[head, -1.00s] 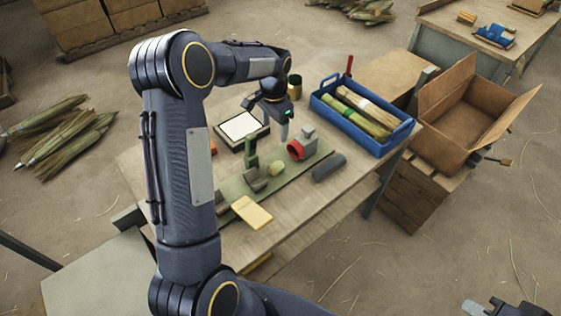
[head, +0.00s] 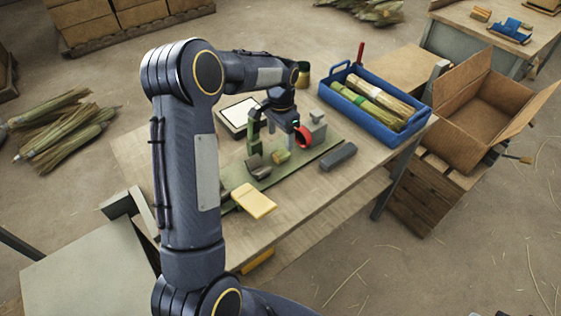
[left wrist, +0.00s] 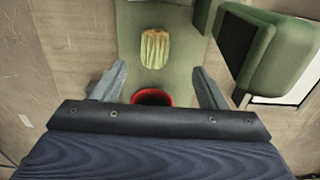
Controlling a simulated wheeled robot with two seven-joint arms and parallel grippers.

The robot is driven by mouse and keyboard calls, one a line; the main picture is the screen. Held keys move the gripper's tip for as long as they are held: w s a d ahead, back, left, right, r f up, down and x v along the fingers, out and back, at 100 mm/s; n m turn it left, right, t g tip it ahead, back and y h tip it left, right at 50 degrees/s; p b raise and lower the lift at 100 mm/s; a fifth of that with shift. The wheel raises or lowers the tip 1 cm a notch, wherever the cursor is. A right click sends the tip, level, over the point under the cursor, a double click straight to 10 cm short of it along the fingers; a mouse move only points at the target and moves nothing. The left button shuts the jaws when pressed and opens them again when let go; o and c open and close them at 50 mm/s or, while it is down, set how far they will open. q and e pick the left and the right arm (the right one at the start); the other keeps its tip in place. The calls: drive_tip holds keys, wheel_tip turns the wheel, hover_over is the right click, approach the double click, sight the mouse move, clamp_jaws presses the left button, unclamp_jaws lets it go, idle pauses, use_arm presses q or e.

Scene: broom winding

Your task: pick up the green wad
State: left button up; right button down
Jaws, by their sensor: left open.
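The green wad (head: 281,157) is a small yellow-green bundle of fibres lying on the green fixture board (head: 288,176) on the workbench. In the left wrist view the wad (left wrist: 154,48) lies just beyond my fingertips, roughly centred between them. My left gripper (head: 283,132) is above the board, behind the wad in the head view. No clear part of my right gripper shows.
A dark grey block (head: 338,157), a yellow pad (head: 254,201) and a blue crate (head: 378,124) are nearby.

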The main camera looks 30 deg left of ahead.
sight(280, 152)
use_arm(q)
drive_tip(key=f, duration=0.2)
drive_tip(key=f+p, duration=0.1)
drive_tip(key=f, duration=0.1)
drive_tip(key=s+f, duration=0.1)
drive_tip(key=f, duration=0.1)
drive_tip(key=shift+d+f, duration=0.25)
drive_tip(key=shift+w+f, duration=0.1)
drive_tip(key=shift+f, duration=0.2)
use_arm(e)
drive_tip(key=shift+r, duration=0.7)
use_arm(q)
drive_tip(key=shift+c, duration=0.3)
drive_tip(key=c, duration=1)
